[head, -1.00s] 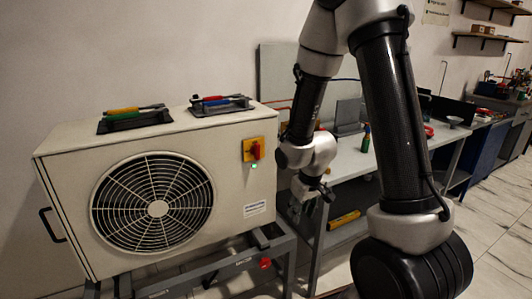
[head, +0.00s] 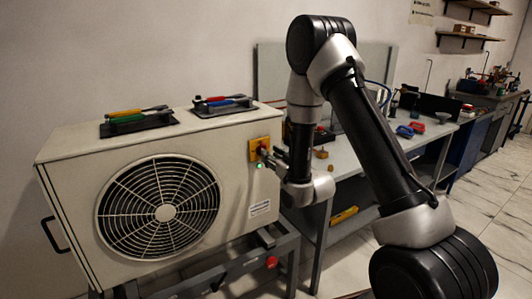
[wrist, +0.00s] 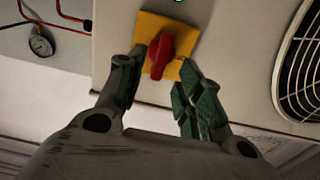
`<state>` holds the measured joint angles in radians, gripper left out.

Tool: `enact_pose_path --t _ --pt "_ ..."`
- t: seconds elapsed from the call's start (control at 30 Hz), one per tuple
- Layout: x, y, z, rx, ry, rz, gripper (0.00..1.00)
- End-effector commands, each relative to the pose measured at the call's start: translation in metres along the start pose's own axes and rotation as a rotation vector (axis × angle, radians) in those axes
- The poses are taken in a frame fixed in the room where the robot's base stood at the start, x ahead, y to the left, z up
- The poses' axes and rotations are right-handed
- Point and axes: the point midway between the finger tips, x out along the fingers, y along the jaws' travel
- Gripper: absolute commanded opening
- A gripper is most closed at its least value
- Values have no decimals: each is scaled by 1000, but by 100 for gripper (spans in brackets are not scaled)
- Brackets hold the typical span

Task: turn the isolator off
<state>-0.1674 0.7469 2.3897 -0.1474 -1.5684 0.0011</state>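The isolator is a yellow plate (head: 254,146) with a red rotary handle, on the front of the pale fan unit near its right edge. In the wrist view the red handle (wrist: 159,55) stands near upright, slightly tilted, on the yellow plate (wrist: 147,24). My gripper (wrist: 162,68) is open, one finger on each side of the handle's lower end. I cannot tell whether either finger touches it. In the head view my gripper (head: 267,154) is at the plate and hides most of the handle. A green light (head: 259,166) glows just below the plate.
The fan grille (head: 157,207) is left of the isolator. Two dark trays with coloured-handled tools, one at the left (head: 134,122), lie on the unit's top. A workbench (head: 350,164) stands to the right. A gauge (wrist: 41,45) shows in the wrist view.

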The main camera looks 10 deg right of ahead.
Motion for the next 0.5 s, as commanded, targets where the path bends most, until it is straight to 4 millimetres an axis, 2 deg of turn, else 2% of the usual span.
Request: enact_pose_path --t 0.2,0.33,0.5 --pt "33 0 0 0 -1 0 36" --pt "42 0 0 0 -1 1 36" --pt "44 0 0 0 -2 1 36"
